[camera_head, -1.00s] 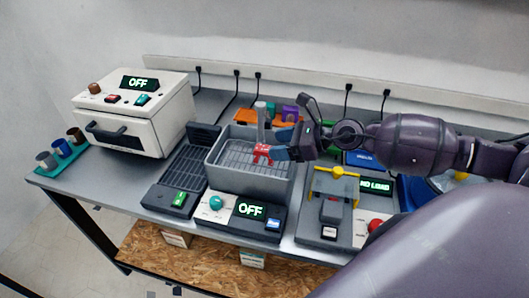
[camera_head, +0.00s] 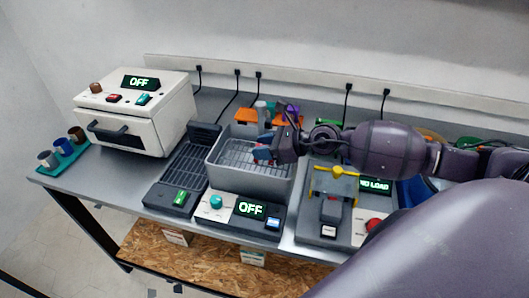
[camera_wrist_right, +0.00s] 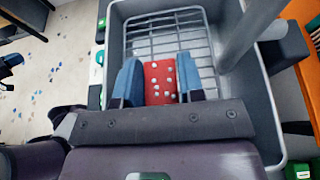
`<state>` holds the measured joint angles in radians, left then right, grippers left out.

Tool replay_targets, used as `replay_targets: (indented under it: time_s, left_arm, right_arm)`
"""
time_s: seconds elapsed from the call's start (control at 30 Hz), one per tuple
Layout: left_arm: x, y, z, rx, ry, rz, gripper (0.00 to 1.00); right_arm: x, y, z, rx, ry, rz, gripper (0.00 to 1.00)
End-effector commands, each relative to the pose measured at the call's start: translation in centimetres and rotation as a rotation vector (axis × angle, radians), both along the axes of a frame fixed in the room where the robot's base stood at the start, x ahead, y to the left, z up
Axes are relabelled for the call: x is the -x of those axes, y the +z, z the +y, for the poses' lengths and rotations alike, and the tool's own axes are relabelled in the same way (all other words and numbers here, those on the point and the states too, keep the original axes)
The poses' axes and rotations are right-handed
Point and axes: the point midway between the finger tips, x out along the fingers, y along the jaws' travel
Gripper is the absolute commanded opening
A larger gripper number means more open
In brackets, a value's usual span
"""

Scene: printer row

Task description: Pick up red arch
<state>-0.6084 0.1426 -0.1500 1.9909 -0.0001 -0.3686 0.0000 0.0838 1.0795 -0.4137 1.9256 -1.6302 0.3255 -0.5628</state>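The red arch (camera_wrist_right: 161,82), red with pale dots, sits between the two blue fingers of my right gripper (camera_wrist_right: 161,80) in the right wrist view. Both fingers lie flush against its sides, so the gripper looks shut on it. In the head view my right gripper (camera_head: 264,152) is over the grey basin (camera_head: 235,178), and only a little red shows near it; the wrist hides most of the arch. The basin has a wire grid floor, seen below the arch in the wrist view. I cannot tell the arch's height above the grid. My left gripper is not in view.
A grey post (camera_wrist_right: 250,30) rises beside the gripper at the basin's back. A dark grid tray (camera_head: 186,165) stands left of the basin, and a press with a yellow handle (camera_head: 334,172) stands right. A white oven (camera_head: 150,110) is at the far left.

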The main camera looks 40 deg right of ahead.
Motion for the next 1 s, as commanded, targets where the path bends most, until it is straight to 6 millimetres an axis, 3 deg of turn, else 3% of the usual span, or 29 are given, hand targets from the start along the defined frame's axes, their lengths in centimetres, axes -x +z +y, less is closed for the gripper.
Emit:
replay_targets:
  time_s: [0.03,0.2,0.43,0.57,0.77,1.0]
  left_arm:
    - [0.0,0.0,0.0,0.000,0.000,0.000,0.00]
    - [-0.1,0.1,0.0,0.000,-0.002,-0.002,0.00]
    - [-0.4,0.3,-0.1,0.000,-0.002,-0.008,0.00]
    - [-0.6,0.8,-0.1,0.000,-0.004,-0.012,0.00]
    - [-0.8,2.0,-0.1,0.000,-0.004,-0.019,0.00]
    - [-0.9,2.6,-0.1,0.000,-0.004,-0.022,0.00]
  right_arm:
    - [0.0,0.0,0.0,0.000,0.000,0.000,0.28]
    - [0.0,0.0,0.0,0.000,0.000,0.000,0.04]
    - [0.0,0.3,0.0,0.000,0.000,-0.001,0.04]
    - [0.0,1.5,0.0,0.001,0.001,-0.003,0.04]
    - [0.0,5.5,0.0,0.002,0.002,-0.006,0.04]
    - [0.0,11.6,0.0,0.002,0.002,-0.006,0.04]
